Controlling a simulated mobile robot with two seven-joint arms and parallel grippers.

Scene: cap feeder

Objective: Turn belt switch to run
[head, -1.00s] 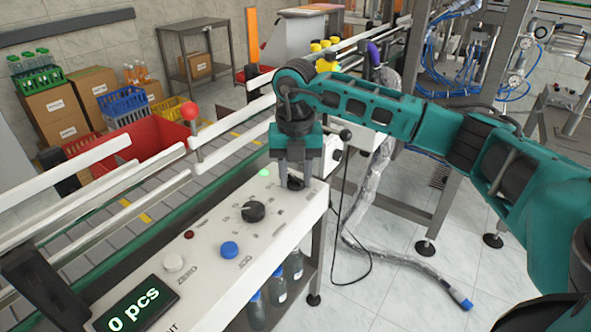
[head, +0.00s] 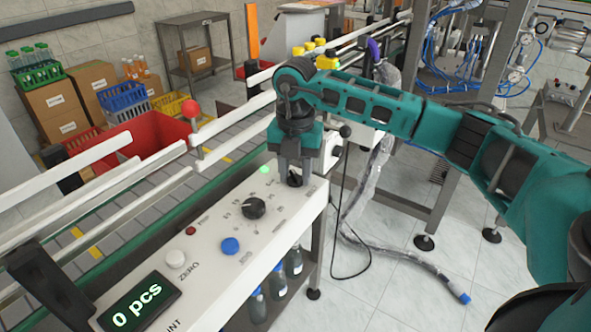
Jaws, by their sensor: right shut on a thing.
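The white control panel (head: 213,262) runs beside the conveyor belt (head: 135,222). The belt switch (head: 295,180) is a small dark knob at the panel's far right end. My right gripper (head: 294,177) points down and is shut on this switch, with its fingers covering much of it. The switch's exact angle and its label are hidden or too small to read. A green lamp (head: 264,169) is lit just left of the gripper. My left gripper is not in view.
The panel also has a black dial (head: 254,207), a blue button (head: 230,246), a white button (head: 175,259) and a display (head: 138,302) reading "0 pcs". A red-ball lever (head: 191,109) stands by the belt's rails. Free floor lies right of the panel.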

